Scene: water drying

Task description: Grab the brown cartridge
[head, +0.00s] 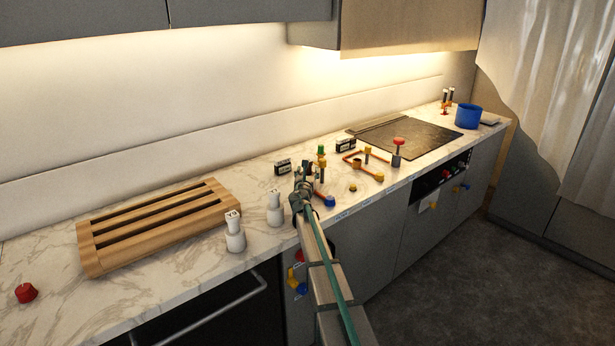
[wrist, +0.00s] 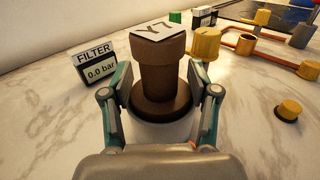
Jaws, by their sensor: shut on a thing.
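The brown cartridge (wrist: 160,75) stands upright in the wrist view, with a white label marked in dark characters on top. It flares at the top and has a wide dark foot above a white round base (wrist: 160,128). I cannot tell whether the foot is seated in that base or above it. My gripper (wrist: 160,100) has one finger on each side of the cartridge and is shut on it. In the head view my gripper (head: 303,192) is low over the counter, and my arm mostly hides the cartridge.
A FILTER display (wrist: 95,68) reading 0.0 bar stands left of the cartridge. Orange pipes (wrist: 265,52) and a yellow knob (wrist: 289,110) lie to the right. Two white cartridges (head: 235,232) and a wooden rack (head: 160,220) stand left on the marble counter (head: 190,280).

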